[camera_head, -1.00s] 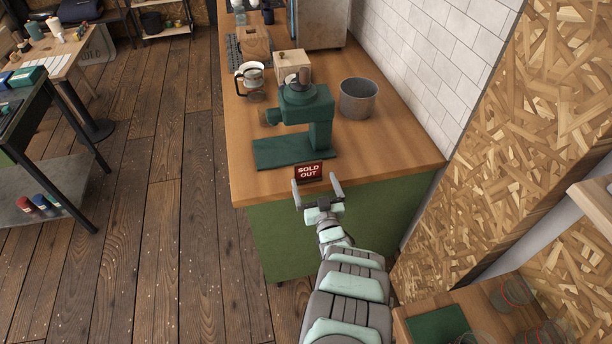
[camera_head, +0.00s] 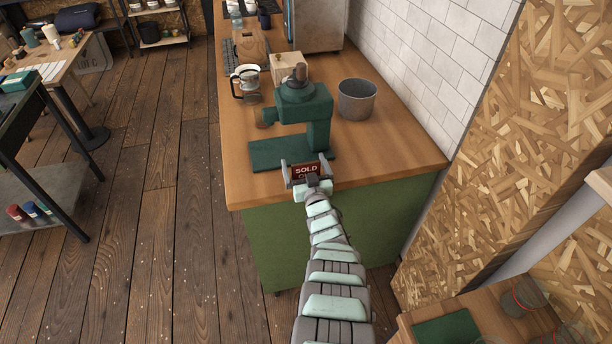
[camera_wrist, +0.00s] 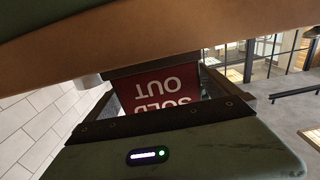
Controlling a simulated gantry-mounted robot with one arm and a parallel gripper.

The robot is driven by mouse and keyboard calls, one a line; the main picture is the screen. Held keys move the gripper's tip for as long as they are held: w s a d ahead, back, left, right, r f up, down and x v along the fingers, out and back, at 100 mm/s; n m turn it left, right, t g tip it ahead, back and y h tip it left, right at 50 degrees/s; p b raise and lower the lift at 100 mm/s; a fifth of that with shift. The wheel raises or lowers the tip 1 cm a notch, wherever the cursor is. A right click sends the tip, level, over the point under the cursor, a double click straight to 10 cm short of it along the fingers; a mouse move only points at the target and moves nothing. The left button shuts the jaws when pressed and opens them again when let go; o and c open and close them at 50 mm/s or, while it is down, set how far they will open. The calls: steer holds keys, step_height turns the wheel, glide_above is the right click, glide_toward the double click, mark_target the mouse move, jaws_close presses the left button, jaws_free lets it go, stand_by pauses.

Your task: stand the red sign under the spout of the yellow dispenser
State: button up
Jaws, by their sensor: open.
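The red sign (camera_head: 307,169), lettered SOLD OUT, stands upright near the front edge of the wooden counter, just in front of a green machine. It also shows upside down in the wrist view (camera_wrist: 158,88). My gripper (camera_head: 306,174) is open, with one finger at each side of the sign; I cannot tell if either finger touches it. The gripper hides the sign's lower part in the head view. I see no yellow dispenser; the machine (camera_head: 318,132) is green, with a flat base plate (camera_head: 268,154) and a part jutting left.
A grey metal pot (camera_head: 357,99) stands right of the machine. A glass carafe (camera_head: 248,83) and a wooden box (camera_head: 289,66) stand behind it. The counter (camera_head: 385,152) is clear at front right and in a strip at left. A tiled wall (camera_head: 440,60) borders the right.

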steer(key=shift+c, duration=0.2)
steer(key=c, duration=1.4)
step_height(320, 180, up, 20)
steer(key=p, duration=1.2)
steer(key=shift+m+h, duration=0.4)
steer(key=shift+h, duration=0.2)
steer(key=f, duration=0.2)
steer(key=w+f, duration=0.1)
steer(key=f, duration=0.1)
steer(key=d+f, duration=0.1)
steer(key=f, duration=0.1)
steer(key=shift+w+f, duration=0.4)
steer(key=shift+s+d+f+h, duration=0.1)
steer(key=shift+f+h, duration=0.05)
steer(key=shift+f, duration=0.3)
steer(key=shift+s+d+f+h, duration=0.1)
steer(key=shift+f+h, duration=0.05)
steer(key=shift+f, duration=0.25)
